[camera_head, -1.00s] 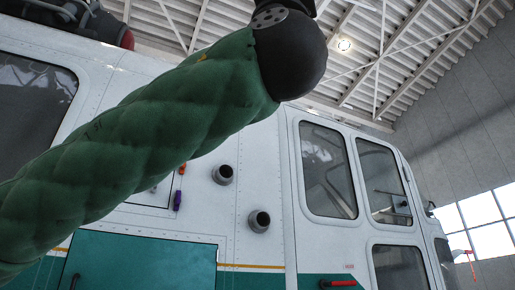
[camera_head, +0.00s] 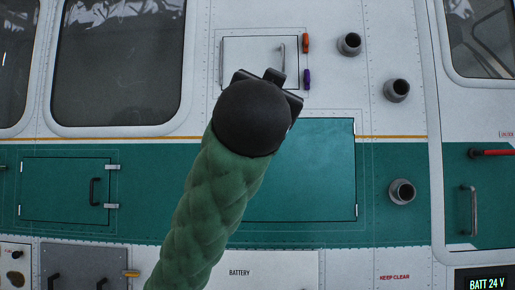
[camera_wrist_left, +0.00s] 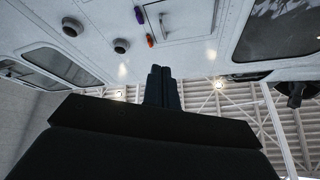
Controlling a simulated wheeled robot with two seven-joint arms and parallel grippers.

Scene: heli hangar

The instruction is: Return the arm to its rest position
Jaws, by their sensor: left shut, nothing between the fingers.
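My left arm (camera_head: 215,205), in a green padded sleeve with a round black wrist, rises from the bottom of the head view. It stands in front of the helicopter's white and teal side. My left gripper is mostly hidden behind the black wrist there; only dark edges of it show. In the left wrist view my left gripper (camera_wrist_left: 159,72) has its two dark fingers together with nothing between them. No part of the helicopter is held. My right gripper is in neither view.
The helicopter side has a small white hatch (camera_head: 258,55), red (camera_head: 305,43) and purple (camera_head: 306,78) tabs, round ports (camera_head: 397,90), a large teal panel (camera_head: 310,170), a door handle (camera_head: 468,210) and a red lever (camera_head: 492,153). The hangar roof (camera_wrist_left: 200,97) shows in the wrist view.

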